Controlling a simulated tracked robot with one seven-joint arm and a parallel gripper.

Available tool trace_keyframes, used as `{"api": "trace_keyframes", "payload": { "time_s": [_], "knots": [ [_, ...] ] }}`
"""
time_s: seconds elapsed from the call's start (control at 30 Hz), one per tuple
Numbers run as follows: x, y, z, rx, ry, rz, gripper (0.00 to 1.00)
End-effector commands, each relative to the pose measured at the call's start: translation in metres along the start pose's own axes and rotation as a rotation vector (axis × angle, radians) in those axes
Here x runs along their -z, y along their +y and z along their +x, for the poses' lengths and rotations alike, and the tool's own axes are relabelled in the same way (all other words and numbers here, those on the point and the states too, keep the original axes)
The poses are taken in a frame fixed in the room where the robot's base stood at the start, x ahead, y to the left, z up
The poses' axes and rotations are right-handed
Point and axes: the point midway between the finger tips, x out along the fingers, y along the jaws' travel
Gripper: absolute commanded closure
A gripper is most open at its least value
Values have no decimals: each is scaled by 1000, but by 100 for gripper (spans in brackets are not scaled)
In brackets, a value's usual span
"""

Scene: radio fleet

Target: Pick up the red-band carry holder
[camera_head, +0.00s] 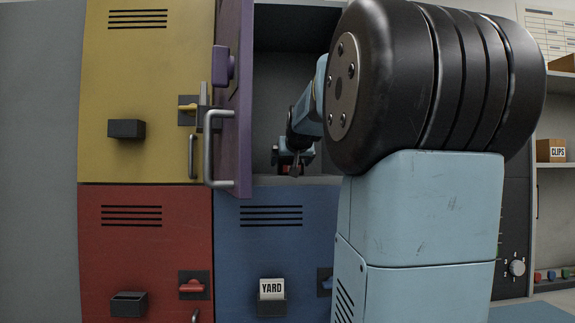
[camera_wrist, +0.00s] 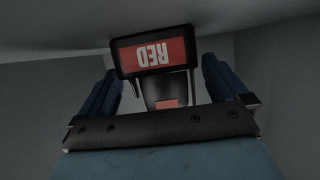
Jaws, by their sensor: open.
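The red-band carry holder (camera_wrist: 154,52) shows in the wrist view as a black frame around a red plate with the upside-down word RED. Two thin uprights and a dark body with a small red patch show below the plate. My gripper (camera_wrist: 160,75) is open, with one blue finger on each side of the holder's lower part. I cannot tell whether either finger touches it. In the head view my gripper (camera_head: 294,166) is small and reaches into the open upper locker; the holder cannot be made out there.
The purple locker door (camera_head: 228,130) stands open just left of my forearm, with its metal handle sticking out. Closed yellow (camera_head: 145,70), red (camera_head: 145,250) and blue (camera_head: 268,240) doors surround the opening. Grey inner walls are close around my gripper. Shelves stand at right.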

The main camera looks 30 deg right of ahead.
Motion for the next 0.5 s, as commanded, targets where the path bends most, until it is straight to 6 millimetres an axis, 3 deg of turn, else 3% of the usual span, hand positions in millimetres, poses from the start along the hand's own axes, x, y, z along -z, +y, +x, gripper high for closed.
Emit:
{"api": "trace_keyframes", "payload": {
  "time_s": [0.13, 0.37, 0.5],
  "knots": [
    [0, 0, 17, 0, -1, 0, 0],
    [0, 0, 19, 0, 1, 0, 0],
    [0, 0, 19, 0, 0, 0, 12]
  ]
}}
